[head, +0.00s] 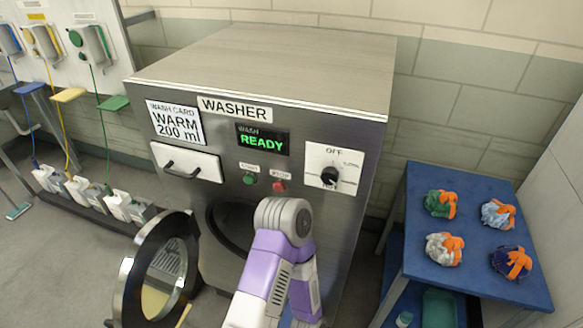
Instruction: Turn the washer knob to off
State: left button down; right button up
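The washer (270,70) is a large steel machine with a "WASHER" label. Its black round knob (329,176) sits on a white dial plate (345,158) at the right of the front panel. "OFF" is printed at the top of the plate. The other dial marks and the exact direction of the knob's pointer are too small to tell. A green-lit display (262,139) reads "WASH READY". One purple and white arm of mine stands bent in front of the washer, below the panel. Neither gripper shows, and nothing visible touches the knob.
The round washer door (158,275) hangs open at lower left. A closed drawer (186,162) and green and red buttons (279,186) are on the panel. A blue table (475,235) at right holds several bags with orange straps. Dispensers (92,44) hang at upper left.

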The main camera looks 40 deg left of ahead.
aim_at(330, 176)
jog(key=u, duration=0.2)
jog(key=i, duration=0.25)
jog(key=u, duration=0.95)
